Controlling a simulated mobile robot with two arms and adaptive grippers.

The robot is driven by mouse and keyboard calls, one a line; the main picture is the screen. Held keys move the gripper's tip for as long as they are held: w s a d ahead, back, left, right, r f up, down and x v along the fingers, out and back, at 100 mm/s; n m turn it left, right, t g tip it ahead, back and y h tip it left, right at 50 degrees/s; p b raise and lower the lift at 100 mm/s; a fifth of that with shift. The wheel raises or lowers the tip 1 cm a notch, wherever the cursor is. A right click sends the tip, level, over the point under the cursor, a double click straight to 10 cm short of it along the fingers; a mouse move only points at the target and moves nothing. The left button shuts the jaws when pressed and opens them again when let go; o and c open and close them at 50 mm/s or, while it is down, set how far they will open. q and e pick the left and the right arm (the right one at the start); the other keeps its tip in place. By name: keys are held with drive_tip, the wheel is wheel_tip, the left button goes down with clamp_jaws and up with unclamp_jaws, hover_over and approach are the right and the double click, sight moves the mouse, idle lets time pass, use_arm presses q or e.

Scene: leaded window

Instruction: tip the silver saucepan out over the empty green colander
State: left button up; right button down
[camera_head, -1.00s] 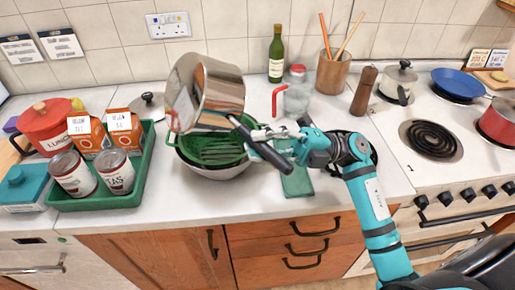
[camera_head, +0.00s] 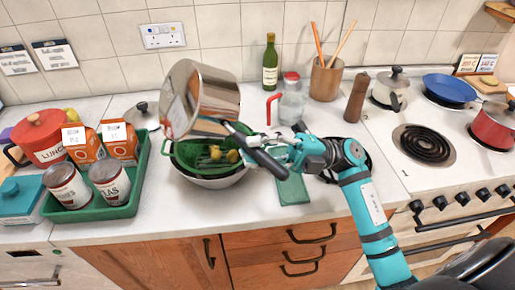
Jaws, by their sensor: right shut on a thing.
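The silver saucepan (camera_head: 214,98) is held tilted on its side above the green colander (camera_head: 187,153). Its open mouth faces left and its dark handle (camera_head: 263,157) slants down to the right. Several small yellowish pieces (camera_head: 231,156) show in the colander, below the pan. The colander sits in a pale metal bowl (camera_head: 214,183), and the pan hides its back part. My right gripper (camera_head: 267,150) is shut on the saucepan's handle, just right of the colander. The inside of the pan is mostly hidden. My left gripper is out of view.
A green tray (camera_head: 137,188) with cans and orange cartons stands close on the left. A glass jug (camera_head: 291,105), a bottle (camera_head: 270,65) and a utensil pot (camera_head: 326,80) stand behind. A green cloth (camera_head: 293,190) lies at right; the stove is farther right.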

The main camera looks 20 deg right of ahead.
drive_tip(key=shift+r+p, duration=1.05)
drive_tip(key=shift+r, duration=0.65)
